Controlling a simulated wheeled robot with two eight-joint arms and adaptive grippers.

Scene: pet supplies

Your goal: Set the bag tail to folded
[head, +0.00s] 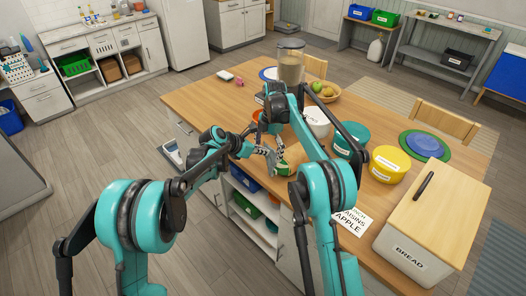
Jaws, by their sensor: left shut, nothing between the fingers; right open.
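A small green and pale item (284,169) lies at the near edge of the wooden table, partly hidden by my grippers. I cannot tell whether it is the bag or a clip, and no bag tail can be made out clearly. My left gripper (270,154) is shut and empty just above and left of this item. My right gripper (257,132) is open, near the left gripper's wrist, and mostly hidden behind the arm links. Whether either gripper touches the item is too small to tell.
A white canister (317,121), a teal canister (351,139) and a yellow canister (389,164) stand right of my grippers. A bread box (405,250) and a printed card (347,219) are nearer. A tall jar (290,66) and a fruit bowl (333,98) stand behind. The table's left part is mostly clear.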

